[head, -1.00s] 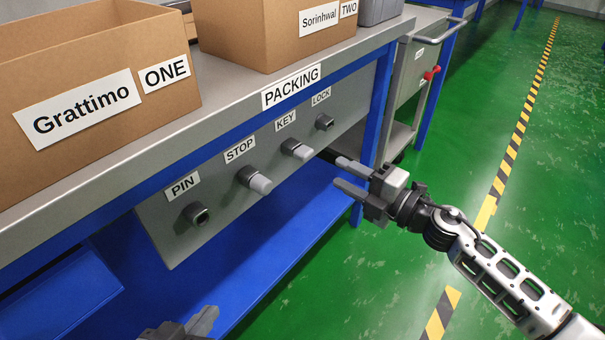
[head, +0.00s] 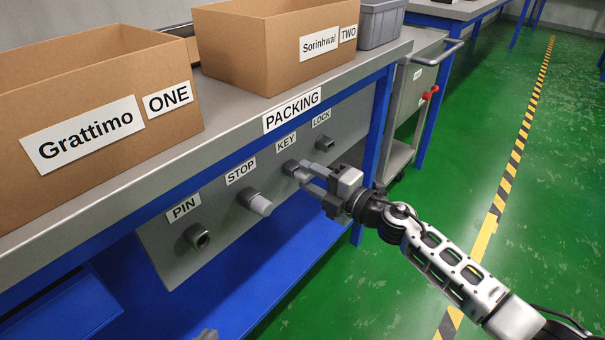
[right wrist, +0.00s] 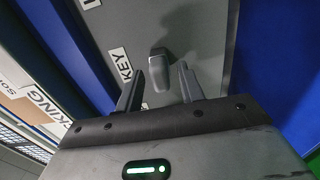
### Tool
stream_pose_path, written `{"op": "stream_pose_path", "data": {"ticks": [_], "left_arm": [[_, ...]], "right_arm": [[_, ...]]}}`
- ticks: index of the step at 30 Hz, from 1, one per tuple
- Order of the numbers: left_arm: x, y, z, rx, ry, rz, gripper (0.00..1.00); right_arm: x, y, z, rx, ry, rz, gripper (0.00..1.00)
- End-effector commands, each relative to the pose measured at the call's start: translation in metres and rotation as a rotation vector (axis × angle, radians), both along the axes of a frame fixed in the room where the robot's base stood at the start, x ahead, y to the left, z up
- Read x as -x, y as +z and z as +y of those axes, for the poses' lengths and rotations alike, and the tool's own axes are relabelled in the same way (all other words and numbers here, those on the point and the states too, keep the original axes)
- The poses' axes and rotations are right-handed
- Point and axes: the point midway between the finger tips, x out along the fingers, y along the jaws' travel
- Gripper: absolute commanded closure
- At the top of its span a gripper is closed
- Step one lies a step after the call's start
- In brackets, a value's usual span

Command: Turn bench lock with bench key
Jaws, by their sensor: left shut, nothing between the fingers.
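The bench key (head: 290,167) is a grey handle in its socket under the KEY label on the front panel of the bench. The bench lock (head: 325,143) is a dark socket under the LOCK label, right of the key. My right gripper (head: 304,174) is at the key, partly covering it. In the right wrist view, the key handle (right wrist: 158,72) stands between the two fingers of my right gripper (right wrist: 160,86), with a gap on both sides. My left gripper (head: 207,335) shows only as a tip at the bottom edge, away from the panel.
The panel (head: 225,225) also carries a STOP knob (head: 258,203) and a PIN socket (head: 197,236) to the left. Cardboard boxes ONE (head: 60,90) and TWO (head: 265,45) stand on the bench top. A grey cart (head: 418,85) is beyond the bench. The green floor at right is clear.

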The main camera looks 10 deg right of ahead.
Motion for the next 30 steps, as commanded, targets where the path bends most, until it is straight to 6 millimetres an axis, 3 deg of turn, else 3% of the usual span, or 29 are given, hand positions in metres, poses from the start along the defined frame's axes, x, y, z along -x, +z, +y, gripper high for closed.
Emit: {"op": "stream_pose_path", "data": {"ticks": [5,9,30], "left_arm": [[0.0,-0.001,0.0,0.0,0.0,0.001,1.0],[0.0,-0.001,0.0,-0.001,0.0,0.002,1.0],[0.0,0.002,0.0,-0.001,0.001,0.003,1.0]], "right_arm": [[0.0,0.0,0.0,0.0,0.0,0.0,0.65],[0.0,0.0,0.0,0.0,0.0,0.0,1.0],[0.013,0.0,-0.01,0.0,-0.001,0.0,1.0]]}}
